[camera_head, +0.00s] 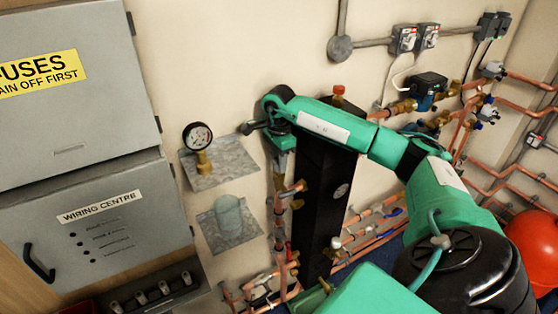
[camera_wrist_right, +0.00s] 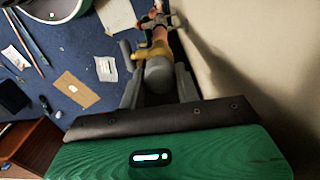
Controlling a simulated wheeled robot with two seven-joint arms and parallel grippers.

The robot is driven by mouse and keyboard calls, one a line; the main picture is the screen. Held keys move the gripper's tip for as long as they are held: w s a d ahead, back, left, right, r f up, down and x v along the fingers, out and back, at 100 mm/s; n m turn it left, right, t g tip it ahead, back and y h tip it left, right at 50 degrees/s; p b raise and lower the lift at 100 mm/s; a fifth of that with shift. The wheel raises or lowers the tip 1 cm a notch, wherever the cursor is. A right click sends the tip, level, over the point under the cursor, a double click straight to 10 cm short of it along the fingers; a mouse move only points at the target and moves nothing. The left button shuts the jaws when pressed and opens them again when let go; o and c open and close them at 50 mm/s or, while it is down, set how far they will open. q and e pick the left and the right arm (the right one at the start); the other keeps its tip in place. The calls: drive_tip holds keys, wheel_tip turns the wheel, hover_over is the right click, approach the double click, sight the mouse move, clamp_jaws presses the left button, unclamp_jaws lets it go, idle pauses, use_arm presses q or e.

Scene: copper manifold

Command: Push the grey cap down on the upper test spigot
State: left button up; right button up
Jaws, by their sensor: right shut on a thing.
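My right gripper (camera_head: 279,170) points down at the top of the copper pipework, left of the tall black column. In the right wrist view its two grey fingers (camera_wrist_right: 158,88) are shut on the grey cap (camera_wrist_right: 159,72), which sits between them. A yellow-brass fitting (camera_wrist_right: 150,51), apparently the upper test spigot, lies straight beyond the cap. The cap overlaps it in this line of sight, so I cannot tell how far it is on. In the head view the cap is hidden or too small to make out. My left gripper is not in view.
The black column (camera_head: 325,205) stands close right of the gripper. Copper pipes with valves (camera_head: 285,255) run below. The wall is close beside the gripper.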

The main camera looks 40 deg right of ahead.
drive_tip(key=shift+f+b, duration=0.7)
drive_tip(key=shift+f, duration=0.25)
idle(0.5)
drive_tip(key=o, duration=1)
drive_tip(key=shift+o, duration=0.2)
wheel_tip(320, 180, up, 14)
drive_tip(key=b, duration=0.3)
drive_tip(key=shift+f, duration=0.15)
